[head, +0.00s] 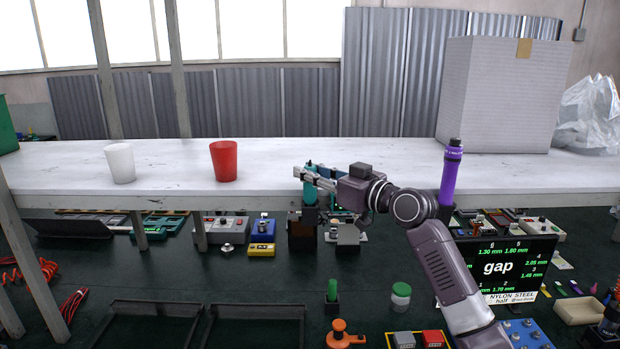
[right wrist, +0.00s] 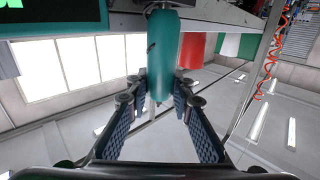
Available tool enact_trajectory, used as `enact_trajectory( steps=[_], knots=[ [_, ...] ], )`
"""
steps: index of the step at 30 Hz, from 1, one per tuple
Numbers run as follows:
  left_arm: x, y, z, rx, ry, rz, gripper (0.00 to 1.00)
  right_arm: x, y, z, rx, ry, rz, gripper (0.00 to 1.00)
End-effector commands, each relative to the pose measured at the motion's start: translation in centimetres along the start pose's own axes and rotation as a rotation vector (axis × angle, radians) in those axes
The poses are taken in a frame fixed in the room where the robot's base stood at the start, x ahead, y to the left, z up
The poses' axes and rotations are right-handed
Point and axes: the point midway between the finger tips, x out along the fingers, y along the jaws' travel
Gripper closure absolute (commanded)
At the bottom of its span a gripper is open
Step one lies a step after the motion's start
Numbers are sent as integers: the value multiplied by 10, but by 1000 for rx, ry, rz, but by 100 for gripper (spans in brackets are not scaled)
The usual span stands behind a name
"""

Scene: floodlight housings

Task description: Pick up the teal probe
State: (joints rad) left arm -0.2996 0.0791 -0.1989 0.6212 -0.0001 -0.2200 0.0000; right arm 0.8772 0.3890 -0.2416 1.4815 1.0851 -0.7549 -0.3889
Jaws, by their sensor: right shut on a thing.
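The teal probe (head: 309,192) is upright near the front edge of the white table in the head view. My right gripper (head: 306,175) reaches it from the right and is shut on it. In the right wrist view the teal probe (right wrist: 163,50) lies between the two finger pads of the right gripper (right wrist: 160,88). Dark parts show right below the probe in the head view; I cannot tell whether its lower end still sits in a holder. My left gripper is in neither view.
A purple probe (head: 451,175) stands upright to the right, close to my right arm. A red cup (head: 223,162) and a white cup (head: 120,163) stand on the white table (head: 60,165). A large box (head: 495,95) is at the back right. Below, the dark surface holds several devices and a gap display (head: 505,268).

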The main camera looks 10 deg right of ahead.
Motion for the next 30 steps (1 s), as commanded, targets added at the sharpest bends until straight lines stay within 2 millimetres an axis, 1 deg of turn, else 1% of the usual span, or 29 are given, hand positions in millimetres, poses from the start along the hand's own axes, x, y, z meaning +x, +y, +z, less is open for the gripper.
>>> enact_trajectory(
  steps=[5, 11, 21, 27, 30],
  knots=[
    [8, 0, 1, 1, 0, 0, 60, 0, 0, -22, -4, 5, 2, 100],
    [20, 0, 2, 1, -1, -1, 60, -1, 0, -60, -4, 7, 2, 100],
    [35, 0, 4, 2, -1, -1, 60, -1, 0, -129, -1, 5, 2, 100],
    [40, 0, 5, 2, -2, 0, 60, -1, -1, -163, -2, 5, 1, 100],
    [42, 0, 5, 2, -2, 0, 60, 0, 0, -175, -1, 3, 1, 100]
  ],
)
